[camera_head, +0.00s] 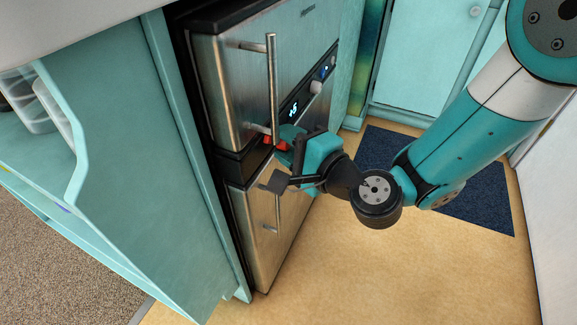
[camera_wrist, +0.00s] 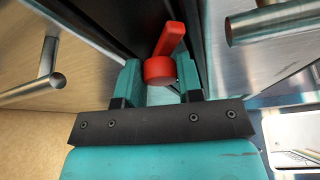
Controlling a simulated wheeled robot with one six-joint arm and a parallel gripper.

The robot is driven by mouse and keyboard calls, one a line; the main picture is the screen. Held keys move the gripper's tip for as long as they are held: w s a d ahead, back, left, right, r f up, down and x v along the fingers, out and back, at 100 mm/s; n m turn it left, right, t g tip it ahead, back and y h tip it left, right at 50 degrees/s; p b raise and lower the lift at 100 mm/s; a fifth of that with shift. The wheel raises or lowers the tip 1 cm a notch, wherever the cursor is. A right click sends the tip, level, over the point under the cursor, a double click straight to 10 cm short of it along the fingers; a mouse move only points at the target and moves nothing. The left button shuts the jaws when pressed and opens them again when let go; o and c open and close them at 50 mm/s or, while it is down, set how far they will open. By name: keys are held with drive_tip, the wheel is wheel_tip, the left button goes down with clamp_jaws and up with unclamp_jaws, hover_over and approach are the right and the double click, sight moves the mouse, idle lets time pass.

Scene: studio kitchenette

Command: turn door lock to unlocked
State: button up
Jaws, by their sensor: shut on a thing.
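The door lock is a small red piece with a round knob and a lever (camera_wrist: 170,45). It sits by the dark gap between the upper and lower doors of the steel fridge (camera_head: 235,90). In the head view only bits of the red lock (camera_head: 282,146) show beside my fingers. My gripper (camera_head: 286,138) is at the fridge front, just below the upper door handle (camera_head: 272,85). In the wrist view the teal fingers of my gripper (camera_wrist: 160,75) stand on both sides of the red knob and are shut on it. The lever points up and slightly right there.
The lower door handle (camera_head: 278,212) is just below my gripper. A teal shelf unit (camera_head: 180,160) stands to the left of the fridge. A dark blue mat (camera_head: 480,200) lies on the floor to the right. Floor in front is clear.

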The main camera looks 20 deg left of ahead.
drive_tip(key=n+b, duration=0.1)
drive_tip(key=b, duration=0.3)
drive_tip(key=f+n+y+b, duration=0.1)
drive_tip(key=n+b, duration=0.1)
drive_tip(key=b, duration=0.2)
drive_tip(key=n+b, duration=0.2)
drive_tip(key=b, duration=0.2)
drive_tip(key=shift+s+f+t+y, duration=0.1)
drive_tip(key=shift+f+t+y, duration=0.1)
drive_tip(key=shift+t+y, duration=0.15)
drive_tip(key=shift+o, duration=0.2)
drive_tip(key=n+y+b, duration=0.1)
drive_tip(key=n+b, duration=0.1)
drive_tip(key=b, duration=0.1)
drive_tip(key=n+b, duration=0.2)
drive_tip(key=b, duration=0.2)
drive_tip(key=shift+r+y, duration=0.3)
drive_tip(key=shift+y, duration=0.05)
drive_tip(key=shift+n, duration=0.3)
drive_tip(key=o, duration=0.9)
drive_tip(key=shift+r, duration=0.1)
